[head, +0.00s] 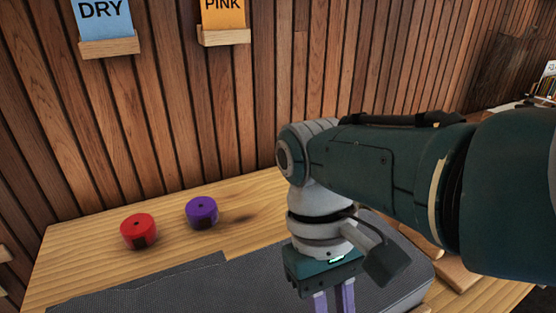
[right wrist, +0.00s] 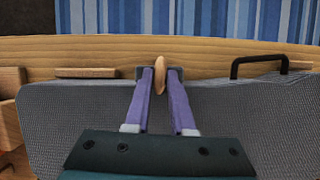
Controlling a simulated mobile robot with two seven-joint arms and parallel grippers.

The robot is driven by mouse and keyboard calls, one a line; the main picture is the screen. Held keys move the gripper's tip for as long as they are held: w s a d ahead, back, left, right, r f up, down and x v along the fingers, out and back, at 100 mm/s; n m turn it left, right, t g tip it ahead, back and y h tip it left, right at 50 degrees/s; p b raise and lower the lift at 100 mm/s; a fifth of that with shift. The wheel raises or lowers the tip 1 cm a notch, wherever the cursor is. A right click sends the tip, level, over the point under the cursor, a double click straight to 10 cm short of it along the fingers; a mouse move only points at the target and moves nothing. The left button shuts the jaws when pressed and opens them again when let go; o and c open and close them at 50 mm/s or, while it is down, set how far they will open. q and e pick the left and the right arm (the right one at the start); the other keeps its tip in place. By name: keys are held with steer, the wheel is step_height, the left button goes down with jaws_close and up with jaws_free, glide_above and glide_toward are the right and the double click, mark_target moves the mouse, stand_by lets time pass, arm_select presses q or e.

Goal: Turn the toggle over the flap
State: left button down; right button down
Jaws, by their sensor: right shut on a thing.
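A grey woven case (head: 175,285) lies on the wooden bench and also fills the middle of the right wrist view (right wrist: 75,110). At its edge there is a small, pale wooden toggle (right wrist: 161,75), upright in the right wrist view, with a small dark patch (right wrist: 141,72) behind it; I cannot tell whether this patch is the flap. My right gripper (right wrist: 161,90) has its purple fingers shut on the toggle, one on each side. In the head view its fingertips are cut off by the lower edge, and the toggle is not visible. My left gripper is not in view.
A black handle (right wrist: 258,65) stands up from the case edge, right of the toggle. A red round box (head: 138,231) and a purple one (head: 202,212) sit on the bench (head: 85,250). Blue DRY (head: 103,18) and orange PINK (head: 223,14) cards hang on the slatted wall.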

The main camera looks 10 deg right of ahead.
steer(key=shift+n, duration=0.5)
steer(key=c, duration=0.8)
jaws_free()
steer(key=shift+o, duration=0.2)
steer(key=shift+w+r, duration=0.1)
steer(key=shift+r, duration=0.15)
steer(key=v, duration=0.9)
steer(key=shift+a+r+p, duration=0.15)
steer(key=shift+a+p, duration=0.1)
steer(key=shift+p, duration=0.05)
